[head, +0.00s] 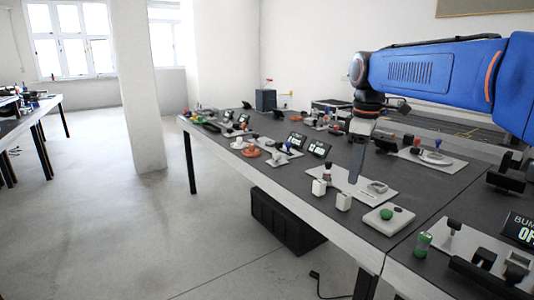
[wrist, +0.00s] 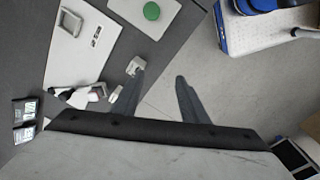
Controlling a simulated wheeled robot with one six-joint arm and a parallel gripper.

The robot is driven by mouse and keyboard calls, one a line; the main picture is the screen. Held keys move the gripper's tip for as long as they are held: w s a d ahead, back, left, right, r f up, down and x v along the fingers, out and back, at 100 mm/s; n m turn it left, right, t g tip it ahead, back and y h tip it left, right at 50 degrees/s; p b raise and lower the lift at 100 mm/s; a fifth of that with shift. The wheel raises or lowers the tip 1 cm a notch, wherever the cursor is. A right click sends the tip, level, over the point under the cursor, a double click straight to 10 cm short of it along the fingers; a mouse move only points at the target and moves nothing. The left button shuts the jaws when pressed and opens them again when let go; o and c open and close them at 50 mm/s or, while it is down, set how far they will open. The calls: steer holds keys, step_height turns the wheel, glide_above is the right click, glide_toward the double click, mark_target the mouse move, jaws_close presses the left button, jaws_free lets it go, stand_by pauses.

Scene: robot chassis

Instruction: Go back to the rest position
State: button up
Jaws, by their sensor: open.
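My blue arm reaches in from the right in the head view. My gripper (head: 357,165) points down above the dark table (head: 310,158), near a white plate with small parts on it. In the wrist view the two dark fingers of my gripper (wrist: 160,90) stand apart with nothing between them. A small pale block (wrist: 134,66) shows just beyond the left fingertip. I cannot tell from the head view how far the fingertips are above the table.
A white box with a green button (head: 388,219) and two white blocks (head: 319,187) stand near the front edge. Many small devices cover the table. A pillar (head: 140,85) stands left; the floor there is clear.

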steer(key=s+d+f+m+t, duration=0.2)
steer(key=s+f+m, duration=0.4)
steer(key=s+f, duration=0.3)
steer(key=s+d+f+m+t, duration=0.2)
steer(key=s+f+m, duration=0.4)
steer(key=s, duration=1.2)
step_height(320, 180, down, 5)
steer(key=shift+s+d+r, duration=0.2)
steer(key=shift+d, duration=0.35)
